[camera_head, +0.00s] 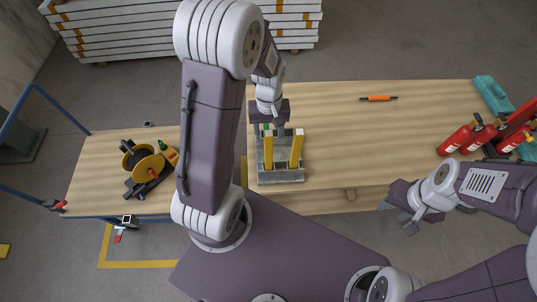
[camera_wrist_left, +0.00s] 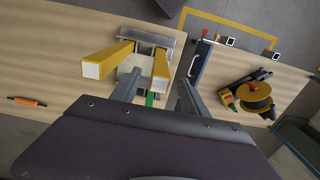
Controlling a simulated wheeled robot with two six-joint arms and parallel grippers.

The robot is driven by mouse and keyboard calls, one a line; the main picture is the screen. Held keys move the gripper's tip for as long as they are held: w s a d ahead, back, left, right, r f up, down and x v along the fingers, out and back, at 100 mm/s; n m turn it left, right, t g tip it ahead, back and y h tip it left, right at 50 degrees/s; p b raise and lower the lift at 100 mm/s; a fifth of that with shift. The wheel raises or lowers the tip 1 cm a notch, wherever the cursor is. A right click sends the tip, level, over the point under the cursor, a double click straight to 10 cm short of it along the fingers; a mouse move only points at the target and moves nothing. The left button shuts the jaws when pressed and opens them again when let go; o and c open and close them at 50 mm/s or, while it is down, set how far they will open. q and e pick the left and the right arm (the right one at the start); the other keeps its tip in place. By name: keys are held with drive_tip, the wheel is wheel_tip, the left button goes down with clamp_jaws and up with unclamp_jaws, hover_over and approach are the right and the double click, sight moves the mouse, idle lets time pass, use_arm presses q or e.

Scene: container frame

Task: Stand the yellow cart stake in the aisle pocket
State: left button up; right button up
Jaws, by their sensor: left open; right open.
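Two yellow stakes with pale tops stand upright in a grey metal base (camera_head: 280,176) on the bench: a left one (camera_head: 268,150) and a right one (camera_head: 297,150) in the head view. In the left wrist view the same stakes show as one near the fingers (camera_wrist_left: 161,66) and one further left (camera_wrist_left: 108,58). My left gripper (camera_head: 271,130) is open above the head-view left stake; its fingers (camera_wrist_left: 157,82) appear either side of that stake's top. I cannot tell if they touch it. A green piece (camera_wrist_left: 150,99) shows beside it. My right gripper (camera_head: 408,218) is open and empty off the bench's front edge.
A yellow reel (camera_head: 148,166) sits on the bench at left. An orange marker-like tool (camera_head: 378,98) lies at the back. Red extinguishers (camera_head: 455,140) and a teal case (camera_head: 492,95) stand at right. The bench's middle right (camera_head: 370,140) is clear.

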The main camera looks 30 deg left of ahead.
sight(269, 140)
use_arm(q)
drive_tip(key=shift+w+f, duration=0.15)
drive_tip(key=shift+f, duration=0.1)
wheel_tip(269, 140, down, 4)
drive_tip(key=shift+a+p, duration=0.15)
drive_tip(key=shift+p, duration=0.75)
drive_tip(key=shift+w+f, duration=0.1)
drive_tip(key=shift+f, duration=0.3)
clamp_jaws()
